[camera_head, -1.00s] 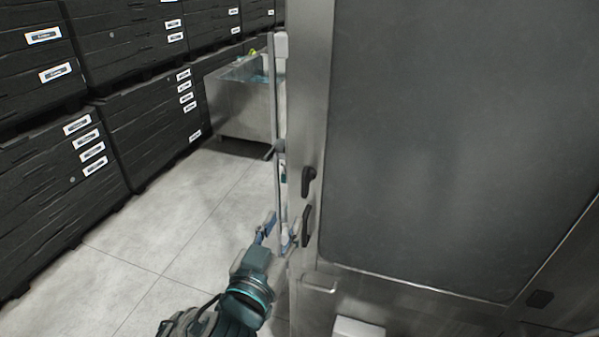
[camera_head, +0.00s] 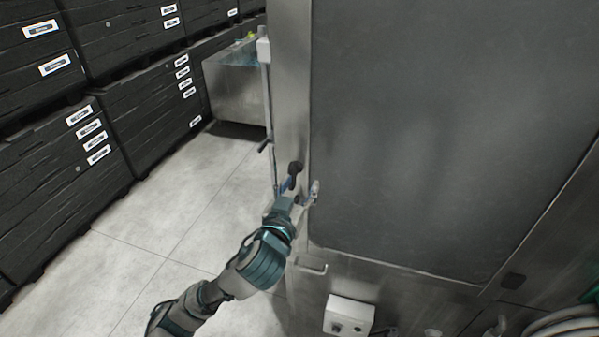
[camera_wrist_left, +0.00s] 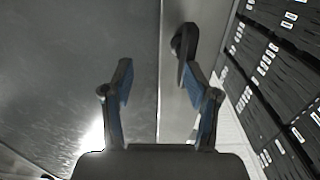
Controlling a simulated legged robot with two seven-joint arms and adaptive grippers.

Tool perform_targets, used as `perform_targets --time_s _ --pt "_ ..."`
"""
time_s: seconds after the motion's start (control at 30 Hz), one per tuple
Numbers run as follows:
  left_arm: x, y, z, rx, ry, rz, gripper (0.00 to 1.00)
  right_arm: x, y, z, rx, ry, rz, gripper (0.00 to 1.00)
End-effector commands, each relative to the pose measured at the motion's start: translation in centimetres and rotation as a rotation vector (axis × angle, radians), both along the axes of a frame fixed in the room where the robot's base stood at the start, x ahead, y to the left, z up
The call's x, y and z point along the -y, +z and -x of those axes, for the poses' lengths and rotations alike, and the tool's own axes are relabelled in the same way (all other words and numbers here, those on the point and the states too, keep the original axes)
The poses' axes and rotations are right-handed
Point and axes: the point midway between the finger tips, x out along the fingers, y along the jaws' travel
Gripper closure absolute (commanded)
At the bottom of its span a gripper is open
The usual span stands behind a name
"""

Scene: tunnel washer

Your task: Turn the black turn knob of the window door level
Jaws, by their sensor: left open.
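The window door (camera_head: 440,130) is a large dark grey panel in a steel frame. A black turn knob (camera_head: 295,168) sits on the steel strip left of it, its lever hanging down and slightly left. A second, lower black handle is hidden behind my gripper. My right gripper is out of view.
A steel bracket (camera_head: 312,268) and a white box (camera_head: 349,315) stick out below the door. A thin vertical rail (camera_head: 267,100) runs along the machine's left edge. Black crates (camera_head: 60,170) line the left, with free floor (camera_head: 180,210) between. Coiled hoses (camera_head: 570,325) lie at bottom right.

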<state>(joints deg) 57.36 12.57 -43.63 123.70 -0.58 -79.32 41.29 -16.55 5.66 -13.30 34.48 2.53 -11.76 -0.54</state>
Motion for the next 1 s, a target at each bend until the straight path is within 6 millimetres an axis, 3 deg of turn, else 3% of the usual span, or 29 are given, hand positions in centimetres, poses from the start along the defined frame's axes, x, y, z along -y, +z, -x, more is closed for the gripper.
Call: perform_targets --time_s 0.1,0.23,0.6,0.63,0.73,0.77,1.0 --pt "-0.6 0.4 -2.5 0.005 0.000 0.010 0.62 -0.7 0.6 0.1 -0.003 -0.003 0.002 1.00" --pt "-1.0 0.2 -3.9 0.004 0.000 0.015 0.62 -0.9 0.8 0.0 -0.003 -0.004 0.009 1.00" --pt "0.4 0.1 -4.3 0.002 0.006 0.004 0.62 -0.5 0.6 0.1 -0.001 -0.003 -0.001 1.00" --pt "0.5 0.1 -4.3 0.002 0.005 0.004 0.66 -0.5 0.6 0.1 -0.001 -0.003 -0.001 1.00" --pt "0.5 0.1 -4.2 0.003 0.000 0.005 0.91 -0.4 0.7 0.1 -0.002 -0.002 0.000 1.00" --pt "0.5 0.1 -4.2 0.003 -0.002 0.006 0.94 -0.5 0.7 0.1 -0.002 -0.002 0.001 1.00" --pt "0.5 0.1 -3.9 0.005 -0.009 0.008 1.00 -0.8 0.7 0.0 -0.002 -0.004 0.001 1.00"
